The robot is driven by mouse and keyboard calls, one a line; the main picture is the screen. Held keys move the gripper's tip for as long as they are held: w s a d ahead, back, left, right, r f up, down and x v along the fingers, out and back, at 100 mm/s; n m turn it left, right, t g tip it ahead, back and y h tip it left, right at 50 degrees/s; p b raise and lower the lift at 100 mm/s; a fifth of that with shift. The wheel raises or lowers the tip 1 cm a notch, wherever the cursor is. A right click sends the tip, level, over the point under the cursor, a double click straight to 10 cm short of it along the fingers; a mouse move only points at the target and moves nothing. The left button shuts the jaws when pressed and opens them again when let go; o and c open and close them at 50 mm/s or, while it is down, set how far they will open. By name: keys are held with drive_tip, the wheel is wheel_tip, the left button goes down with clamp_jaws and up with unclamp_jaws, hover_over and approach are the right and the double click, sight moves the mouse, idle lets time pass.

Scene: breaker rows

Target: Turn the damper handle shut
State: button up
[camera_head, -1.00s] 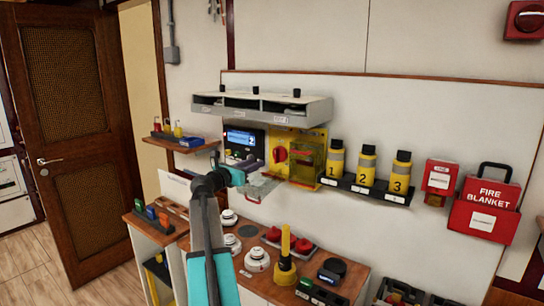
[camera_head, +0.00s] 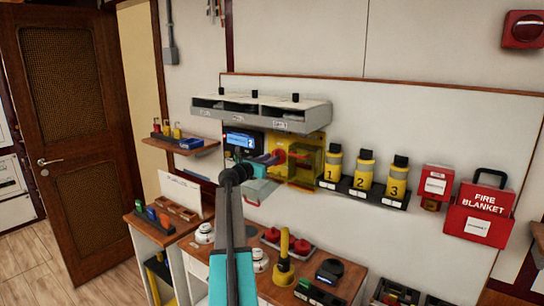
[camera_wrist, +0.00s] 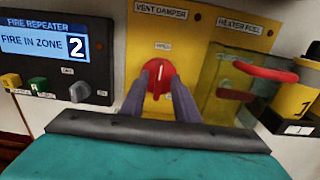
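The round red damper handle (camera_wrist: 159,80) sits on a yellow panel (camera_wrist: 205,22) under the label "VENT DAMPER". Its raised grip looks upright, toward a small label just above it. In the head view the handle (camera_head: 281,157) is partly hidden by my gripper (camera_head: 268,160). In the wrist view the two fingers of my gripper (camera_wrist: 159,68) point at the handle, one on each side of its grip, with red showing between them. They are apart; I see no clear contact with the grip.
Right of the handle, a clear yellow cover (camera_wrist: 225,75) with a red bar (camera_wrist: 265,72) guards the "HEATER FUEL" control. Left is the fire repeater (camera_wrist: 55,50) with a knob. A shelf unit (camera_head: 262,112) hangs above; yellow numbered cylinders (camera_head: 364,172) stand at the right.

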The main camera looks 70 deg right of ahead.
drive_tip(key=shift+x, duration=0.85)
drive_tip(key=shift+c, duration=0.4)
clamp_jaws()
drive_tip(key=shift+s, duration=0.1)
